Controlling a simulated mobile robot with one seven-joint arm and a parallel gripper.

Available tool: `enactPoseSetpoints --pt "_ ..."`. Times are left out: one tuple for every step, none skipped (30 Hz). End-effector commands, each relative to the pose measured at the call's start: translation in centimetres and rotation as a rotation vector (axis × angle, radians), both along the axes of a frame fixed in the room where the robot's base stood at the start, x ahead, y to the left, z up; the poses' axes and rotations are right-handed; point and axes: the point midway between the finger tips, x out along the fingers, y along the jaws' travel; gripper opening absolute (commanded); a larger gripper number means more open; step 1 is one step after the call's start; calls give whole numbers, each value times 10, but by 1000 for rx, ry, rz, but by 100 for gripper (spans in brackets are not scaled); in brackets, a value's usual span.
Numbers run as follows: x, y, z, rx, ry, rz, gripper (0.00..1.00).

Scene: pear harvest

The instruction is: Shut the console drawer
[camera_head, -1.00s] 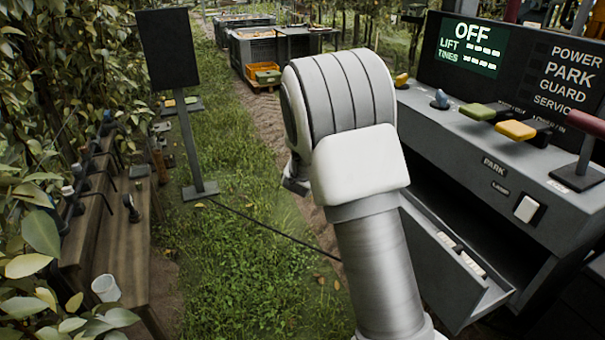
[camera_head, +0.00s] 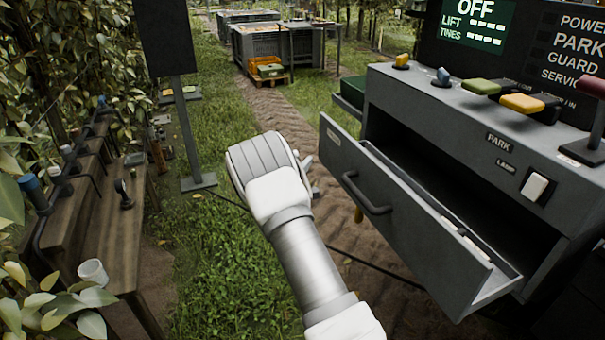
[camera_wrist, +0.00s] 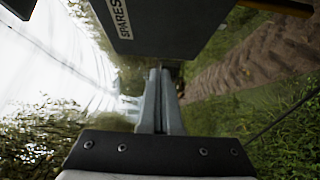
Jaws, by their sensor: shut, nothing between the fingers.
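The console drawer (camera_head: 400,222) is open, pulled out from the grey console (camera_head: 440,112) at the right of the head view. Its front has a dark bar handle (camera_head: 366,192) and a small label. In the wrist view the drawer front (camera_wrist: 172,30), labelled SPARES, fills the top middle. My gripper (camera_wrist: 160,74) shows there with its fingers together and empty, pointing toward the drawer panel's lower edge; contact cannot be told. In the head view my arm's wrist is left of the drawer front, and the gripper is mostly hidden behind it.
Switches and coloured levers line the console top, with a lit screen (camera_head: 475,27) behind. A dark panel on a post (camera_head: 180,100) and a wooden bench (camera_head: 110,225) with a white cup (camera_head: 93,272) stand left. A cable crosses the grass. Crates stand at the back.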

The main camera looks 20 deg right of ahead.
Motion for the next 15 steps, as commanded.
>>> enactPoseSetpoints --pt "8 -8 -4 1 -2 -2 0" --pt "12 -13 -4 1 -2 -2 0" --pt "18 -17 -4 1 -2 -1 0" --pt "21 -21 -4 1 -1 -1 0" --pt "25 -24 -3 1 -2 -1 0" --pt "30 -29 -3 1 -2 -1 0" --pt "33 -32 -3 0 -1 -1 0" --pt "31 -39 -3 0 0 -3 0" --pt "31 -45 -3 0 0 -3 0" --pt "31 -50 -3 0 0 -2 0" --pt "31 -53 -3 0 0 -2 0" --pt "31 -57 -3 1 0 -1 0" --pt "31 -60 -3 2 1 0 0" --pt "31 -62 -2 2 1 0 0" --pt "32 -64 -2 1 1 1 0"
